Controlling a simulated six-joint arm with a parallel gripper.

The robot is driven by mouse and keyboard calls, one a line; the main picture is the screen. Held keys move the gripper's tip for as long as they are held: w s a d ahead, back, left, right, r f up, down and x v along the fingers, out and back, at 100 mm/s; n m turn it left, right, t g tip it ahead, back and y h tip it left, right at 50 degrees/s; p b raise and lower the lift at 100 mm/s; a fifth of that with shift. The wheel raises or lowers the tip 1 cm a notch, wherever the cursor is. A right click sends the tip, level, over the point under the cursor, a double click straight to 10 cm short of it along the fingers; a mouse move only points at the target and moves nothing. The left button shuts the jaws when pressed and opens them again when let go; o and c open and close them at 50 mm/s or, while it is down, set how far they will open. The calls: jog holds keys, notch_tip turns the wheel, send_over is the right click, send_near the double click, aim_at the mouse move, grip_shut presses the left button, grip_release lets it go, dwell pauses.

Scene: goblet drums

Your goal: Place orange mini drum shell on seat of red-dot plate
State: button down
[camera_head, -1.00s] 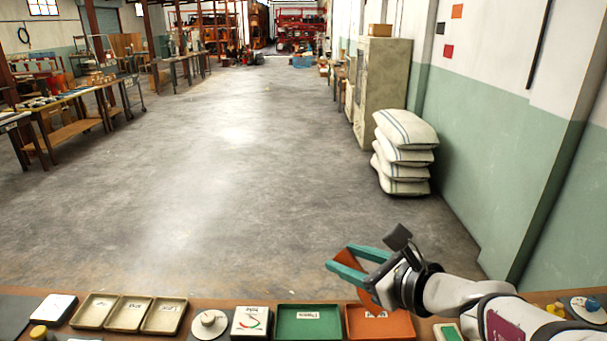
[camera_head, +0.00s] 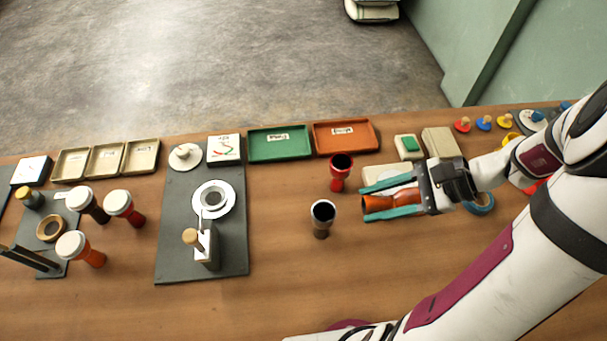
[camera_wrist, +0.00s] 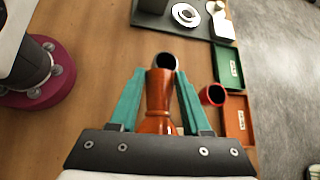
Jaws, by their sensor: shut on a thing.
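My gripper (camera_head: 366,202), with teal fingers, is shut on an orange mini drum shell (camera_head: 398,199), holding it on its side right of the table's middle. In the wrist view the shell (camera_wrist: 157,100) lies between both fingers. A dark plate (camera_head: 172,250) at the left of centre carries a round white seat (camera_head: 229,197) and a toggle clamp with a wooden knob (camera_head: 191,237). A smaller dark plate (camera_head: 52,268) at far left has a ring (camera_head: 50,228). I cannot make out a red dot on either plate.
A brown shell (camera_head: 321,228) and a red shell (camera_head: 339,180) stand just left of my gripper. Several white-topped drums (camera_head: 85,249) stand at the left. Green (camera_head: 280,155) and orange (camera_head: 374,135) trays line the back. The front middle of the table is clear.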

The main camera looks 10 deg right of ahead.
jog(key=shift+n, duration=0.3)
jog(key=f, duration=0.4)
jog(key=s+f, duration=0.1)
jog(key=f, duration=0.8)
jog(key=shift+s+f, duration=0.2)
jog(key=shift+f, duration=0.05)
jog(key=shift+a+f, duration=0.1)
jog(key=shift+f, duration=0.2)
jog(key=a, duration=0.3)
jog(key=shift+w+a+f, duration=0.4)
jog(key=shift+f, duration=0.25)
jog(key=c, duration=0.6)
grip_release()
jog(key=shift+f, duration=0.1)
jog(key=shift+c, duration=0.2)
